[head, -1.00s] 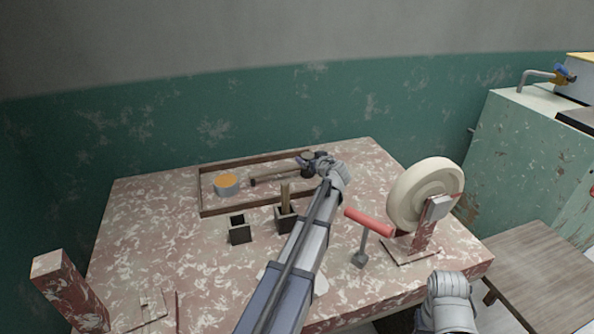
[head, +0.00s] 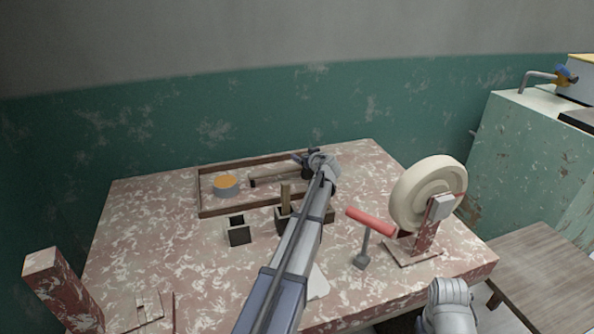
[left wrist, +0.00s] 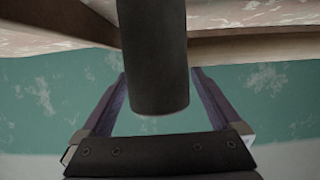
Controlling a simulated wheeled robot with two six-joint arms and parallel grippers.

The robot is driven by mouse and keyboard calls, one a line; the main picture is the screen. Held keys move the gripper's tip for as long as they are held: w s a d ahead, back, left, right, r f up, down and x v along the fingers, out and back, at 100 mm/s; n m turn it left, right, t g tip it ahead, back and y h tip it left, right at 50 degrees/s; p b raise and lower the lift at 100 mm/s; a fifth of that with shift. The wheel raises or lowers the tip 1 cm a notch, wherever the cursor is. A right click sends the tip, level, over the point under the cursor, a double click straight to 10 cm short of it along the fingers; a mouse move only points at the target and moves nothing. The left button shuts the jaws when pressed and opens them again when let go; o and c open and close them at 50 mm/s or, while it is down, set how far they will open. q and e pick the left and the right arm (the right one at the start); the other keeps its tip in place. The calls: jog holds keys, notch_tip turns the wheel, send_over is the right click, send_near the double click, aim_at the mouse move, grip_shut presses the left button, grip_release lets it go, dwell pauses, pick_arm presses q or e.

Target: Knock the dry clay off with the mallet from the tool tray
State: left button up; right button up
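The mallet (head: 270,179) lies in the tool tray (head: 207,211), its handle pointing left and its dark head towards the right end. My left gripper (head: 306,156) is at the mallet's head and partly hides it. In the left wrist view a dark cylinder (left wrist: 155,60), apparently the mallet's head, stands between the two spread fingers of my left gripper (left wrist: 158,75). Whether the fingertips touch it I cannot tell. I cannot make out the dry clay for sure. My right gripper is not in view; only part of my right arm shows at the bottom right.
A grey tin with an orange top (head: 226,186) sits in the tray. Two small dark holders (head: 239,234) stand before it. A red-handled tool (head: 371,222) and a cream wheel on a stand (head: 428,192) are at the right. A reddish post (head: 60,285) rises front left.

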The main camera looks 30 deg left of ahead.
pick_arm(q)
grip_shut()
dwell(0.6)
